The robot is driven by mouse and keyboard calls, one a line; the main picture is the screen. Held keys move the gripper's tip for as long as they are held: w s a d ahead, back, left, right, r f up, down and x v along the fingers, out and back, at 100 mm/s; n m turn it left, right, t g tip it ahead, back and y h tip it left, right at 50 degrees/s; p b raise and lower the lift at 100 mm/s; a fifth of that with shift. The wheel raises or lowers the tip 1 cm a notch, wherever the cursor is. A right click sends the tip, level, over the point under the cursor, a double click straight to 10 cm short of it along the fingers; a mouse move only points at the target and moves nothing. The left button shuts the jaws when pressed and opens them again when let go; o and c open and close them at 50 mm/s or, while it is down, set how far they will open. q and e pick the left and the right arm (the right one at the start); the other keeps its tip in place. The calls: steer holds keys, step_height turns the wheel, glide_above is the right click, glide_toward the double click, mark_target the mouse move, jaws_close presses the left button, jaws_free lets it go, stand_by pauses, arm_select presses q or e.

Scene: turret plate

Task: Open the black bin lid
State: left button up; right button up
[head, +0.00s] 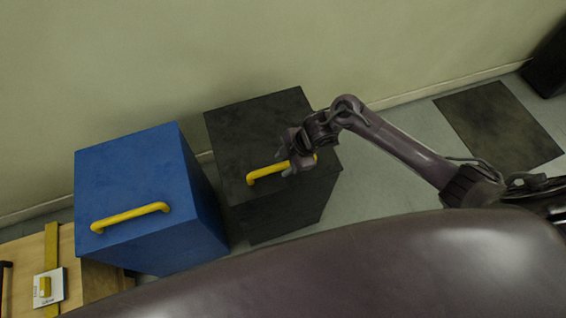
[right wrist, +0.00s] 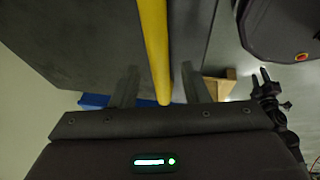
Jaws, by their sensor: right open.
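The black bin (head: 262,130) stands by the wall, and its lid looks shut and flat. A yellow bar handle (head: 264,173) sits along the lid's front edge. My right gripper (head: 287,165) is over the right half of this handle and hides part of it. In the right wrist view the yellow handle (right wrist: 154,45) runs between the two open fingers of my right gripper (right wrist: 160,88). I see a gap on each side, so the fingers are not closed on it. What looks like my left gripper (right wrist: 261,79) shows small and dark at the right of that view.
A blue bin (head: 140,175) with its own yellow handle (head: 130,216) stands close left of the black bin. A wooden table (head: 25,262) is at the lower left. A dark mat (head: 498,127) lies on the floor at the right.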

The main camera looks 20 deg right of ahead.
steer(key=shift+w+a+f, duration=0.15)
steer(key=shift+a+f, duration=0.1)
steer(key=shift+f, duration=0.35)
jaws_close()
steer(key=shift+r, duration=0.1)
